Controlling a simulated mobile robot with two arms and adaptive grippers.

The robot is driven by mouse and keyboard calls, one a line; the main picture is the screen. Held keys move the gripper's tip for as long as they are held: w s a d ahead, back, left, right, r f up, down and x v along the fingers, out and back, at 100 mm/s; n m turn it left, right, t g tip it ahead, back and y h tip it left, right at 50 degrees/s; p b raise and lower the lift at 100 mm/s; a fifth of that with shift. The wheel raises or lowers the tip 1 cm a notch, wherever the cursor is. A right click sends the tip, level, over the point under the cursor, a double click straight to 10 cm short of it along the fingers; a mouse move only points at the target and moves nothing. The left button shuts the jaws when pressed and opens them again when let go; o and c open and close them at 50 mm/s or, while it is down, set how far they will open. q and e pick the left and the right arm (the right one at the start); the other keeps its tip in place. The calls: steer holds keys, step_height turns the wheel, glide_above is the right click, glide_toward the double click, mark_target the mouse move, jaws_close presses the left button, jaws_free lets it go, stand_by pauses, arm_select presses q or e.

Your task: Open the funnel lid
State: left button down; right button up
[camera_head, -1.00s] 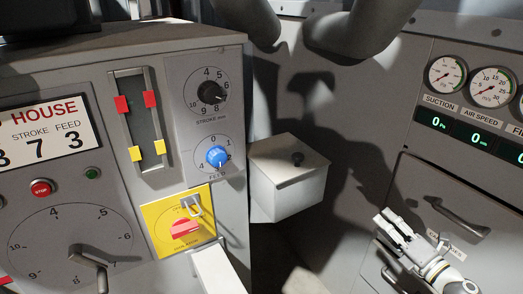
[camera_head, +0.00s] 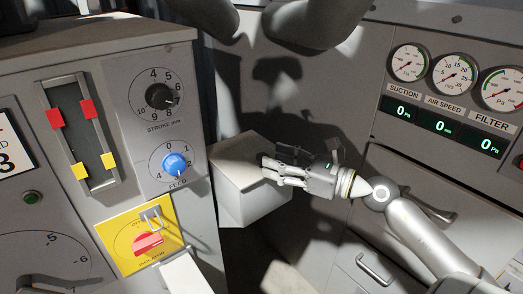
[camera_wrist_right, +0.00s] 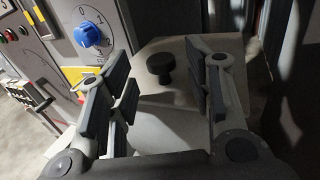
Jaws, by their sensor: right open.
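The funnel is a pale box (camera_head: 240,195) with a flat lid, between the control cabinet and the gauge panel. Its lid (camera_wrist_right: 185,48) lies flat and looks shut in the right wrist view. A black round knob (camera_wrist_right: 160,66) stands on the lid. My right gripper (camera_head: 275,172) is open at the lid, its fingers pointing left and partly hiding the lid in the head view. In the wrist view the knob shows between and beyond the two fingers, with no visible grip on it. My left gripper is not in view.
The control cabinet at the left carries a blue feed knob (camera_head: 176,164) and a yellow plate with a red switch (camera_head: 148,242), close to the funnel. The gauge panel (camera_head: 447,100) stands at the right, with a door handle (camera_head: 376,268) below. Thick ducts hang above.

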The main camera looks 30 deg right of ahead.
mark_target(262, 155)
steer(key=p+x, duration=0.1)
steer(key=x, duration=0.2)
steer(key=shift+w+r, duration=0.1)
steer(key=shift+r, duration=0.1)
steer(key=shift+w+a+f+p, duration=0.2)
steer(key=shift+w+a+p, duration=0.15)
steer(key=shift+w, duration=0.25)
jaws_close()
